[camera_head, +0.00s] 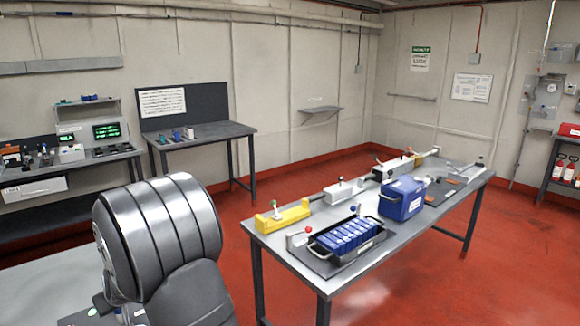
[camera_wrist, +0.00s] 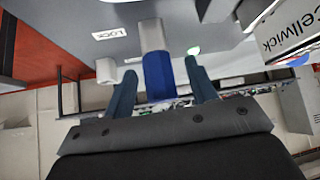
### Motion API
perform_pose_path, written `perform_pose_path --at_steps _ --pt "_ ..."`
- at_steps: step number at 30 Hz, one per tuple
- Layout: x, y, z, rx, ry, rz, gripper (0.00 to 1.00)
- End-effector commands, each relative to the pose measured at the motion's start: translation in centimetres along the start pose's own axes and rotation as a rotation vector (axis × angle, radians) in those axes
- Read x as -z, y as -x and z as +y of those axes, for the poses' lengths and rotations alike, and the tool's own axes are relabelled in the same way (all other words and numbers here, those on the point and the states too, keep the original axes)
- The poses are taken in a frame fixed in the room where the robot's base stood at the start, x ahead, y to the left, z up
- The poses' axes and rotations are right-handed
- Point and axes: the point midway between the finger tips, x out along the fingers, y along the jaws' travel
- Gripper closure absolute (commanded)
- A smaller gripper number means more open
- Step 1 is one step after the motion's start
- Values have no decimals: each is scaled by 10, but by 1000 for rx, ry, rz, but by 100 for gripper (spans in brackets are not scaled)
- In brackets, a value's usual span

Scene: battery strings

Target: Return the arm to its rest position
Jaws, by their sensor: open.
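My arm shows as a large dark grey ribbed link (camera_head: 160,232) at the lower left of the head view, in front of the bench. My gripper is not clearly visible there. In the wrist view, my gripper (camera_wrist: 161,68) has its two dark teal fingers spread apart. A blue block with a white upper part (camera_wrist: 157,75) appears between the fingers in the picture. I see clear gaps on both sides of it, and I cannot tell its depth. Nothing is visibly gripped.
The grey workbench (camera_head: 282,240) stands right of my arm, holding a battery tray (camera_head: 346,238), a blue box (camera_head: 402,198) and a yellow device (camera_head: 283,217). A side table (camera_head: 215,135) stands by the back wall. The red floor (camera_head: 420,285) is clear.

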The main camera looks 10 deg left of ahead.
Motion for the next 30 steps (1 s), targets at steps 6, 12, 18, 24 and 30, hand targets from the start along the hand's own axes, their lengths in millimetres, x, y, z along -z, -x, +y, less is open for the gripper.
perform_pose_path --at_steps 6,12,18,24,30 --pt "0 -1 0 0 0 0 48" --pt "0 -1 0 0 0 0 48" --pt "0 8 0 0 0 1 48" --pt "1 30 0 0 0 2 48" --pt "1 58 0 0 0 2 48"
